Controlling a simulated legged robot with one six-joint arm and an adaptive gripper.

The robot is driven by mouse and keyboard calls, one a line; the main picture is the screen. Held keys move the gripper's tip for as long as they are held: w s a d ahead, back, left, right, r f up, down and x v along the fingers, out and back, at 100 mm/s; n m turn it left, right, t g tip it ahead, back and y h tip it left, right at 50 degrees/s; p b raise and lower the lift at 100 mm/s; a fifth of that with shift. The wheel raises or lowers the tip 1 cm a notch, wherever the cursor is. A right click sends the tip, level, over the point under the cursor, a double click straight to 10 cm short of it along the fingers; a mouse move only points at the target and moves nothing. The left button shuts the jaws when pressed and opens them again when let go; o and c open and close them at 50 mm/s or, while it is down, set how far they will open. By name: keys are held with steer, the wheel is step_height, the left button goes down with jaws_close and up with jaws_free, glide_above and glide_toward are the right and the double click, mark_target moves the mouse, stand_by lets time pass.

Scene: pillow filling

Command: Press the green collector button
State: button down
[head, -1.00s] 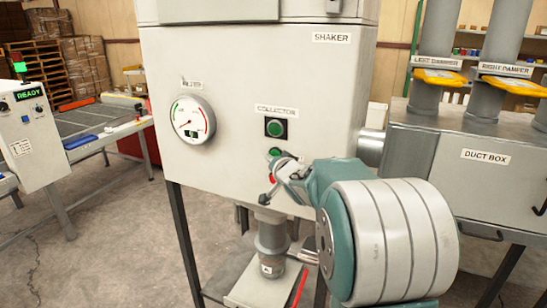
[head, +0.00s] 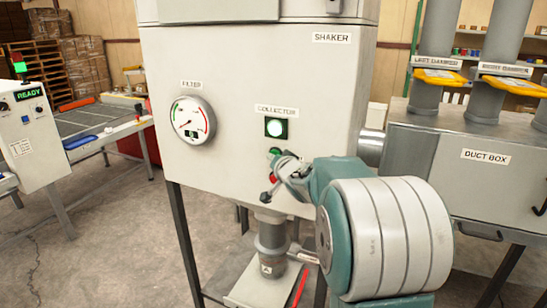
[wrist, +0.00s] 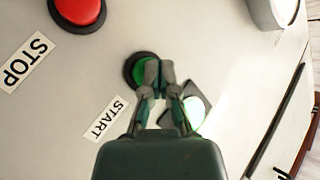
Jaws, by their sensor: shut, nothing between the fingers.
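The green button (wrist: 141,72) sits in a dark ring by the START label (wrist: 106,119) in the wrist view. In the head view, part of the green button (head: 275,151) shows below the square COLLECTOR lamp (head: 276,128), which glows bright green-white. The lit lamp (wrist: 195,114) also shows beside my fingers in the wrist view. My gripper (wrist: 160,72) is shut and empty, its fingertips over the right part of the green button. Whether they touch it, I cannot tell. In the head view, my gripper (head: 281,160) is at the panel, partly hiding the button.
A red button (wrist: 78,10) with a STOP label (wrist: 25,62) is close by on the same panel. The FILTER gauge (head: 194,120) is to the left. The duct box (head: 450,165) stands at right, and a control box reading READY (head: 30,135) at left.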

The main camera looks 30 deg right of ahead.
stand_by(0.5)
steer(key=shift+s+a, duration=0.5)
steer(key=shift+a, duration=0.15)
steer(key=shift+s+a, duration=0.8)
steer(key=shift+a, duration=0.2)
steer(key=shift+s+a, duration=0.75)
steer(key=shift+a, duration=0.25)
steer(key=s+a+f+n+g, duration=0.2)
steer(key=s+a, duration=0.3)
steer(key=s, duration=0.5)
steer(key=s+a+f+n+g+y, duration=0.1)
steer(key=s+a+n+g, duration=0.3)
steer(key=s, duration=0.7)
steer(key=s+a+f+n+g+y, duration=0.1)
steer(key=s+a+f+n+g, duration=0.1)
steer(key=s+a, duration=0.4)
steer(key=s+f+g, duration=0.1)
steer(key=s+g, duration=0.1)
steer(key=s, duration=0.3)
steer(key=shift+s+a+f+n+g, duration=0.25)
steer(key=shift+a+f+n+g, duration=0.05)
steer(key=shift+f+n, duration=0.1)
